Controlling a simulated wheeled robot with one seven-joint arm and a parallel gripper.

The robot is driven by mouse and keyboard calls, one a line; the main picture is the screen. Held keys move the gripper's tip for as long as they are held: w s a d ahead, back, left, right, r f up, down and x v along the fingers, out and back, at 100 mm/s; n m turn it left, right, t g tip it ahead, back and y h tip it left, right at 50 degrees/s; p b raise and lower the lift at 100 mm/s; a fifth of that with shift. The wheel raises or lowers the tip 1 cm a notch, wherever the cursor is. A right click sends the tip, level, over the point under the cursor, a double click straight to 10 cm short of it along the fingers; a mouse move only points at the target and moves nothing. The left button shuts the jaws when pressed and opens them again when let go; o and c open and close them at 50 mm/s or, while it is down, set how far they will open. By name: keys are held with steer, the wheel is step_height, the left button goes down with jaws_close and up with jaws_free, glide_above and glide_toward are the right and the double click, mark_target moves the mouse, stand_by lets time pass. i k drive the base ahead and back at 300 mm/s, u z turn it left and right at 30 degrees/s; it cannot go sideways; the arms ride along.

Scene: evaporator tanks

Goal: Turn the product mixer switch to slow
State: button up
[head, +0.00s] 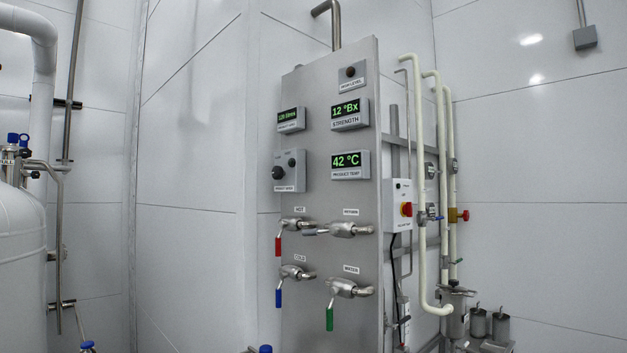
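The product mixer switch box (289,172) is a grey box on the left side of the upright metal panel (325,210). It carries a round black knob (278,173) at its left and a smaller dark round part (291,162) to the upper right. A label (287,188) runs along its lower edge; it is too small to read surely, and the knob's setting cannot be made out. My gripper is not in view.
Displays read 12 °Bx (349,112) and 42 °C (350,163). Below are valves with red (278,246), blue (279,298) and green (329,319) handles. A red-knobbed switch box (399,208) and cream pipes (420,200) stand right. A white tank (20,260) stands left.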

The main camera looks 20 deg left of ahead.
mark_target(277, 172)
steer(key=k, duration=1.05)
steer(key=u, duration=0.95)
steer(key=i, duration=1)
steer(key=z, duration=0.05)
